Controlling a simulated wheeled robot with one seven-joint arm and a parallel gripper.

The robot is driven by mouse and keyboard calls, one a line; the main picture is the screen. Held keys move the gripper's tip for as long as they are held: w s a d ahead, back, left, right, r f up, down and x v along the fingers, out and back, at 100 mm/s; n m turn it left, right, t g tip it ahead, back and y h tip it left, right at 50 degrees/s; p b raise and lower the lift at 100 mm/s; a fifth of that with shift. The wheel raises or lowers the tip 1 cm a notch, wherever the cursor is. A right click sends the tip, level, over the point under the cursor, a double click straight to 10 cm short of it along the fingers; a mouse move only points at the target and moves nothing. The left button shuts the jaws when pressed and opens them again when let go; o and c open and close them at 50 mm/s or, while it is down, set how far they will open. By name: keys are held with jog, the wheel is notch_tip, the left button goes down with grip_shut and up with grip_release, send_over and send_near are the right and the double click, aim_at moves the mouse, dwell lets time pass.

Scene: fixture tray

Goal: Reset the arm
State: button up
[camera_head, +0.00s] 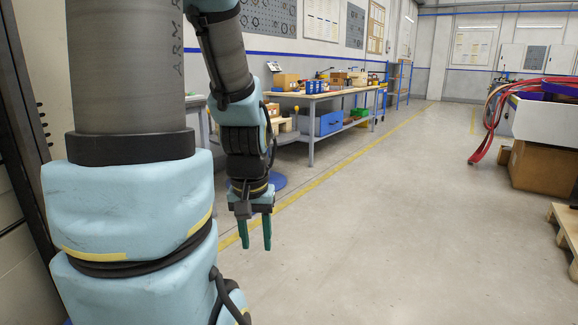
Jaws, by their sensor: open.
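My gripper (256,233) hangs pointing down at the end of my arm, left of the middle of the head view. Its two green fingers are apart with nothing between them. The gripper is over bare grey floor and touches nothing. My arm's large blue and grey links fill the left side of the view and hide what lies behind them. No fixture tray can be made out.
A workbench (312,97) with boxes and tools stands along the back left wall. A white bin (546,120) rests on cardboard (542,168) at the right, with red hoses (482,148) beside it. A wooden pallet (567,226) lies at the right edge. The middle floor is clear.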

notch_tip(320, 180, up, 18)
jog(key=p, duration=1.6)
jog(key=shift+r, duration=0.2)
